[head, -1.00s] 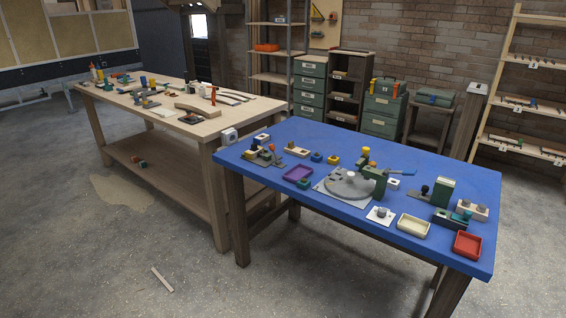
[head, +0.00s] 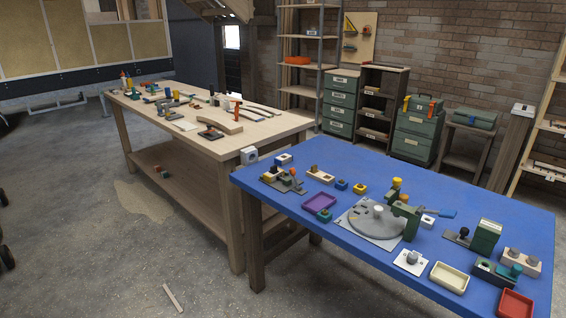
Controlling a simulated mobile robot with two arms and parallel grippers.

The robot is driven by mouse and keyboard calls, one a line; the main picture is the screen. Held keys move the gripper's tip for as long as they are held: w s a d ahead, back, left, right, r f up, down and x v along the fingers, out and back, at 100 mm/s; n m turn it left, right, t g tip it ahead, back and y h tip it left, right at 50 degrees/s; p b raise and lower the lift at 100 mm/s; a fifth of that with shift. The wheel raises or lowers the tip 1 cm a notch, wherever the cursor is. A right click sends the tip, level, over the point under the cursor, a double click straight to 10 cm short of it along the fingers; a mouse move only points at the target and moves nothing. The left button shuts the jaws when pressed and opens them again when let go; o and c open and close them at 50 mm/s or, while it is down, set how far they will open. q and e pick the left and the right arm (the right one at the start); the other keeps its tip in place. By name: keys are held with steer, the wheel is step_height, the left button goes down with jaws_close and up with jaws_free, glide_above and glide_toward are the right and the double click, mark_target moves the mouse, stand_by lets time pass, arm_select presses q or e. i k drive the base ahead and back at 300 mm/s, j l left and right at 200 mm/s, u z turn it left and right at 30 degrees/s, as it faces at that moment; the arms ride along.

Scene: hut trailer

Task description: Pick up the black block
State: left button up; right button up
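I cannot pick out a plain black block for certain. On the blue table (head: 300,205), a dark block-like piece (head: 490,272) with a teal part on it sits at the right, beside a beige block with grey knobs (head: 521,262). A small black knob on a grey plate (head: 462,237) stands left of a green box (head: 487,236). On the wooden table (head: 262,134), a small dark flat piece (head: 210,134) lies near the front edge. Neither of my grippers is in view.
A wood strip (head: 173,298) lies on the floor. Open concrete floor is at the left and front.

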mark_target(274, 171)
steer(key=i+z, duration=0.3)
steer(key=i, duration=0.65)
